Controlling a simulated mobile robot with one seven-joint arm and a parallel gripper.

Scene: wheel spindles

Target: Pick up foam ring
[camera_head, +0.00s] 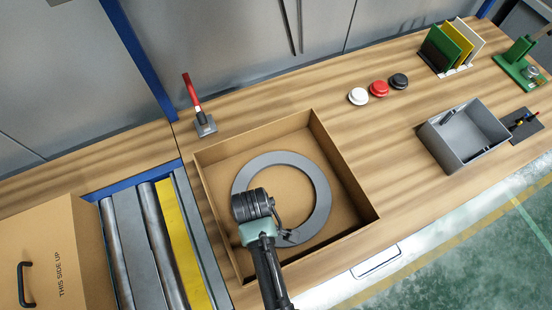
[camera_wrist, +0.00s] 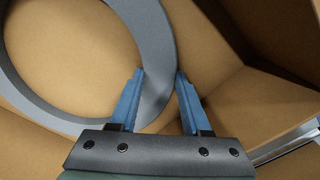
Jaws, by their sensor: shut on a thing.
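The foam ring (camera_head: 320,187) is a flat grey ring in the open cardboard box (camera_head: 345,166) on the workbench. In the wrist view the ring (camera_wrist: 153,40) fills the upper left, and its near part passes between the blue fingers. My gripper (camera_wrist: 156,88) is shut on the rim of the ring, with one finger on each side of it. In the head view my gripper (camera_head: 283,236) is at the ring's lower edge, and my wrist hides part of the ring's left side. I cannot tell whether the ring touches the box floor.
The box walls rise around my gripper. A roller conveyor (camera_head: 150,235) and a closed carton (camera_head: 55,255) stand at left. A red-handled lever (camera_head: 195,105) is behind the box. Three round buttons (camera_head: 378,88) and a grey bin (camera_head: 440,140) are at right.

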